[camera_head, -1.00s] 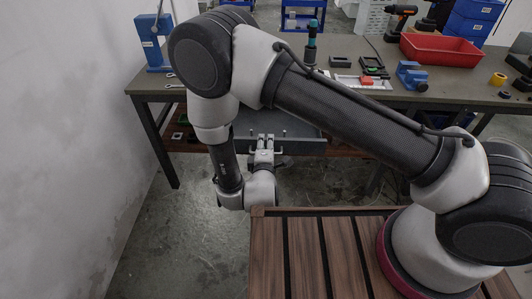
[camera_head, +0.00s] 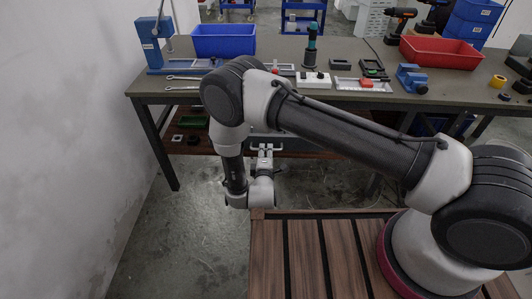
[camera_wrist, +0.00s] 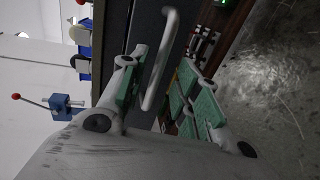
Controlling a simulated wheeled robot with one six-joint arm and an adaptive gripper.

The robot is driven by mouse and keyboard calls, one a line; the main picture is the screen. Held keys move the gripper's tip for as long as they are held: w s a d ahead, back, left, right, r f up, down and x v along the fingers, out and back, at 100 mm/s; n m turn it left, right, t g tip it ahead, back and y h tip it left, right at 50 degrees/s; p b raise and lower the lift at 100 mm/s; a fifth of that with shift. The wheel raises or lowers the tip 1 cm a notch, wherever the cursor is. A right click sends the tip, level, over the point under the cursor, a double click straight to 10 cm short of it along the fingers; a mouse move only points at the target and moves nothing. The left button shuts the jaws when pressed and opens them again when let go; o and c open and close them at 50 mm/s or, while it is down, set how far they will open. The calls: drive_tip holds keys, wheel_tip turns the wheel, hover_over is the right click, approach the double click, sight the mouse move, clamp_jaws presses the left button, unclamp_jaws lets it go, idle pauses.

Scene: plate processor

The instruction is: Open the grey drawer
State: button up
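The grey drawer (camera_head: 300,144) is under the workbench, and its front shows beside my arm. My arm hides most of the space between that front and the bench edge, so I cannot tell how far out it stands. In the wrist view the pale bar handle (camera_wrist: 160,65) runs between the green-padded fingers of my gripper (camera_wrist: 165,95). The fingers are apart, with a clear gap between the handle and the lower right finger. The handle lies close to the upper left finger; contact is unclear. My gripper is small and partly hidden in the head view (camera_head: 264,158).
The workbench (camera_head: 190,88) carries a blue bin (camera_head: 222,40), a blue press (camera_head: 155,45), a red tray (camera_head: 440,52) and tools. A lower shelf holds a green tray (camera_head: 192,121). A slatted wooden surface (camera_head: 310,255) is in front. Bare floor lies at left.

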drive_tip(key=shift+w+f, duration=0.1)
drive_tip(key=shift+w, duration=0.3)
clamp_jaws()
drive_tip(key=f+v, duration=0.1)
drive_tip(key=v, duration=0.6)
drive_tip(key=shift+s+f, duration=0.35)
drive_tip(key=shift+s, duration=0.2)
drive_tip(key=shift+d, duration=0.1)
unclamp_jaws()
drive_tip(key=shift+w, duration=0.1)
drive_tip(key=shift+r, duration=0.2)
